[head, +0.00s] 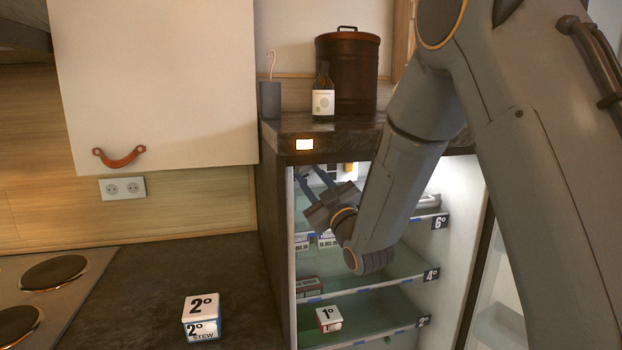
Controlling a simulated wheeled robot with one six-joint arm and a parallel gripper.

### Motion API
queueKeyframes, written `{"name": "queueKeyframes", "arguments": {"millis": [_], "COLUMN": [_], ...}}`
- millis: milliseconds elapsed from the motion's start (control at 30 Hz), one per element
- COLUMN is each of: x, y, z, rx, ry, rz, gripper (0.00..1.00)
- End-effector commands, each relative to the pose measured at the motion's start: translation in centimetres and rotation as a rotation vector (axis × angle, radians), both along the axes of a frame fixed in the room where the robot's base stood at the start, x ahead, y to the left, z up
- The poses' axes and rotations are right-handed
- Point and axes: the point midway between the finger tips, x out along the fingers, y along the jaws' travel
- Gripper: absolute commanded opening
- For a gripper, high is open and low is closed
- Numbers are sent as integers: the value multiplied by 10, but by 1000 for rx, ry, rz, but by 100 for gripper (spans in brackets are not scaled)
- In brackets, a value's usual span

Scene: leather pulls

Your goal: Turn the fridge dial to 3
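The open fridge (462,250) stands under a dark counter, its lit inside showing glass shelves. My gripper (306,172) reaches into its upper part, near the top left. Its two fingers look parted, with a gap between them and nothing visible held. A pale panel with dark marks (343,174) shows just behind and right of the fingers, with a small yellow part (349,168) at its right. The dial itself and its setting cannot be made out; my gripper and arm cover part of this area.
Shelf tags read 6° (439,222), 4° (431,274) and 2° (423,321). A 1° box (329,319) sits on the low shelf. A 2° stew box (202,318) stands on the left worktop (130,290). A bottle (323,95) and brown canister (347,70) stand above the fridge.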

Motion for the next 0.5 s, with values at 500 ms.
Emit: {"name": "queueKeyframes", "arguments": {"millis": [500], "x": [1], "y": [-2], "z": [0], "rx": [-126], "ry": [-39], "rz": [-3], "gripper": [7]}}
